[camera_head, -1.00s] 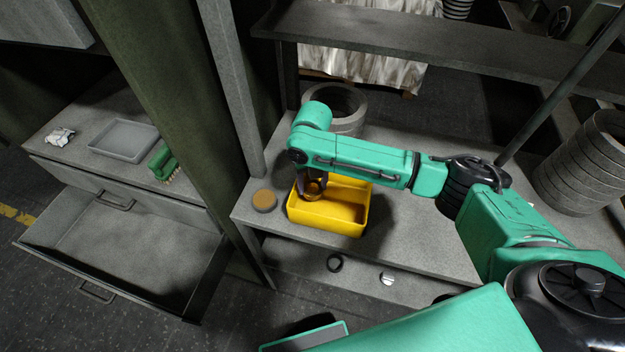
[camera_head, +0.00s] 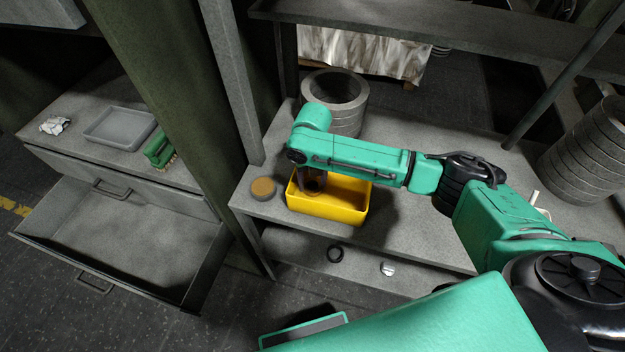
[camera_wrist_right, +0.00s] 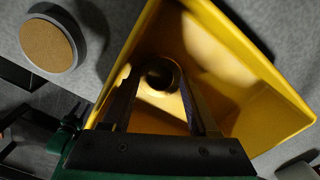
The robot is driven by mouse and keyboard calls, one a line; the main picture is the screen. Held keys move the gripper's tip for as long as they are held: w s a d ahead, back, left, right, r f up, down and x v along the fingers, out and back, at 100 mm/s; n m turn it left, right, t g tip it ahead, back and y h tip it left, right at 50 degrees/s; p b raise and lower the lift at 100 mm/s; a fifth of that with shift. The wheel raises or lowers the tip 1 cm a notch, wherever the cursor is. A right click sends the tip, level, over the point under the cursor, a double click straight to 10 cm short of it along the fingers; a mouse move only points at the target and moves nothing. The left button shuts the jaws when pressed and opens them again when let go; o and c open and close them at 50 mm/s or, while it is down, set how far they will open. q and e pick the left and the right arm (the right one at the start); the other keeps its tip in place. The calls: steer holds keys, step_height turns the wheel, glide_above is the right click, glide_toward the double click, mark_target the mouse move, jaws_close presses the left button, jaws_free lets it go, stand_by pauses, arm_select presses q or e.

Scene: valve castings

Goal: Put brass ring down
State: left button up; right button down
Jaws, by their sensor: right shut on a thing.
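The brass ring (camera_wrist_right: 161,75) is a short brownish tube, seen between the fingertips of my right gripper (camera_wrist_right: 160,85) in the wrist view. In the head view the ring (camera_head: 313,186) is small and dark at the left end of the yellow bin (camera_head: 345,211). My right gripper (camera_head: 311,183) is shut on the ring, inside the bin's outline and pointing down. The yellow bin also fills much of the wrist view (camera_wrist_right: 262,110). I cannot tell whether the ring touches the bin floor. My left gripper is not in view.
A round grey piece with a tan top (camera_head: 263,189) stands left of the bin. Stacked grey rings (camera_head: 345,108) stand behind it, and more stacked rings (camera_head: 583,165) at right. An open drawer (camera_head: 125,245) juts out at left.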

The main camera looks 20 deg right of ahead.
steer(key=shift+c, duration=0.4)
jaws_free()
